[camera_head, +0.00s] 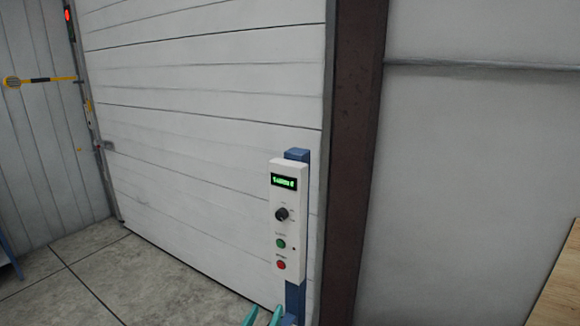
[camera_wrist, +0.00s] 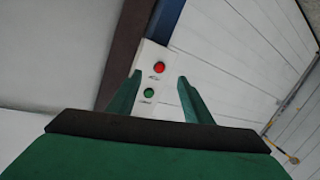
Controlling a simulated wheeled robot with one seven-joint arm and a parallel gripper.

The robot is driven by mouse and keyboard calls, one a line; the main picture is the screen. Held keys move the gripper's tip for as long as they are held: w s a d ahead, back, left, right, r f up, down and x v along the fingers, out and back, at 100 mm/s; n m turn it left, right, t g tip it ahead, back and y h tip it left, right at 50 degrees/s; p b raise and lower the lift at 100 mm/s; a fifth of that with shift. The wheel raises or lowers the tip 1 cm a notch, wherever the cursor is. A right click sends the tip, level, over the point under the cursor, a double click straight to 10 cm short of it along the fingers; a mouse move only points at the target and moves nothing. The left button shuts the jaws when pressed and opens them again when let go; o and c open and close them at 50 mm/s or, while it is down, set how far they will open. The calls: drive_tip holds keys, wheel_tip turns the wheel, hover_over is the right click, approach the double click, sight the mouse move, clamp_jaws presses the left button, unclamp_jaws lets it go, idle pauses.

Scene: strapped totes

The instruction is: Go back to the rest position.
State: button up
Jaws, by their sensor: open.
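My gripper (camera_head: 263,316) shows only as two teal fingertips at the bottom edge of the head view, just below the control box. In the wrist view my gripper (camera_wrist: 160,92) has its two green fingers apart, with nothing held between them. The white control box (camera_head: 287,222) is on a blue post (camera_head: 296,300). It has a lit green display, a black knob, a green button and a red button. In the wrist view the box (camera_wrist: 152,57) shows upside down beyond the fingers, with its red and green buttons in sight. I cannot tell the exact gap to it.
A closed white sectional door (camera_head: 200,110) stands behind the box, with a brown steel column (camera_head: 352,160) to its right. A wooden surface (camera_head: 560,295) is at the lower right. A yellow and black barrier arm (camera_head: 40,81) is at the left. The tiled floor (camera_head: 100,285) at lower left looks clear.

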drive_tip(key=s+d+f+n+y, duration=0.1)
drive_tip(key=s+d+f+y, duration=0.1)
drive_tip(key=s+f, duration=0.75)
drive_tip(key=s+d+f+n+y, duration=0.1)
drive_tip(key=s+d+f+y, duration=0.1)
drive_tip(key=s+f, duration=0.75)
drive_tip(key=s+d+r+m, duration=0.1)
drive_tip(key=s+r, duration=0.2)
drive_tip(key=s, duration=1)
drive_tip(key=s+d+r+m, duration=0.1)
drive_tip(key=s+r, duration=0.3)
drive_tip(key=s, duration=0.9)
drive_tip(key=shift+s+d+g, duration=0.3)
drive_tip(key=shift+s+d, duration=0.05)
drive_tip(key=shift+s, duration=0.05)
drive_tip(key=shift+r, duration=0.1)
drive_tip(key=shift+c, duration=0.4)
